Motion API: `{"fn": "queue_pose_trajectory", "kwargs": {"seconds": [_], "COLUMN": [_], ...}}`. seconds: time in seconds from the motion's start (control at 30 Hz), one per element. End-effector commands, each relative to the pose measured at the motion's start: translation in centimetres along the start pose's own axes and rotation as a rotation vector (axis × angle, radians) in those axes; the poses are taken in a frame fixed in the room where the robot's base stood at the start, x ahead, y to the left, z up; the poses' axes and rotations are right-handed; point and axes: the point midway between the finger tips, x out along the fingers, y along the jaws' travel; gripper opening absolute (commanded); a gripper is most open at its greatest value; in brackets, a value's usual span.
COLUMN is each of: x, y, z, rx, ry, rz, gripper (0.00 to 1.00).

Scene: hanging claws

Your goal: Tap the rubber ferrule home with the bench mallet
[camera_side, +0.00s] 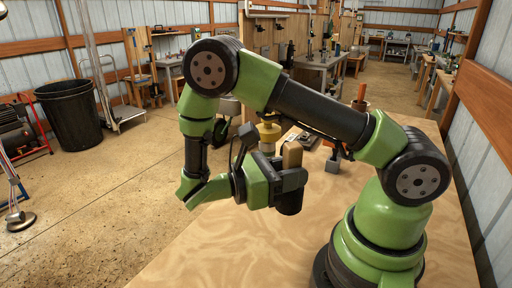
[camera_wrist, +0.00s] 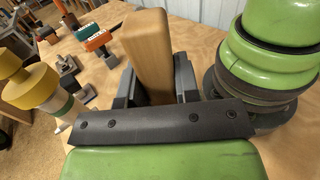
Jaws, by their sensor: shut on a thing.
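My gripper (camera_wrist: 155,90) is shut on a tan wooden block-like piece (camera_wrist: 148,45), which appears to be part of the bench mallet. The piece stands up between the fingers in the wrist view and also shows in the side view (camera_side: 292,155). Its lower part is hidden by my gripper. A stepped yellow piece (camera_wrist: 30,86) with a cream and green banded lower part (camera_wrist: 65,105) stands at the left of the wrist view, apart from my gripper. It also shows behind my gripper in the side view (camera_side: 268,132). I cannot tell which part is the rubber ferrule.
An orange tool (camera_wrist: 98,40) and a green-topped tool (camera_wrist: 87,31) lie on the wooden bench beyond my gripper. A grey block with a post (camera_wrist: 66,64) stands near them. The near bench top (camera_side: 190,255) is clear.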

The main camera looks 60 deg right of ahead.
Motion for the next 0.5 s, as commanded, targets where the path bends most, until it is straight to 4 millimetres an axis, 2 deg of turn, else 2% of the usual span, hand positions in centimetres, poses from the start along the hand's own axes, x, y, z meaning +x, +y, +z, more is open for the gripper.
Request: {"fn": "queue_pose_trajectory", "kwargs": {"seconds": [0.03,0.13,0.23,0.37,0.5], "x": [-0.2,-1.8,-4.7,-9.4,-14.0], "y": [-1.3,-3.9,-5.6,-5.9,-4.2], "z": [-0.7,-1.9,-2.9,-3.5,-3.2], "rx": [0.000,0.001,0.000,0.000,0.002], "ry": [0.000,0.000,0.001,0.003,0.004], "rz": [-0.155,-0.470,-0.791,-1.189,-1.556], "gripper": [0.00,0.00,0.00,0.00,0.00]}}
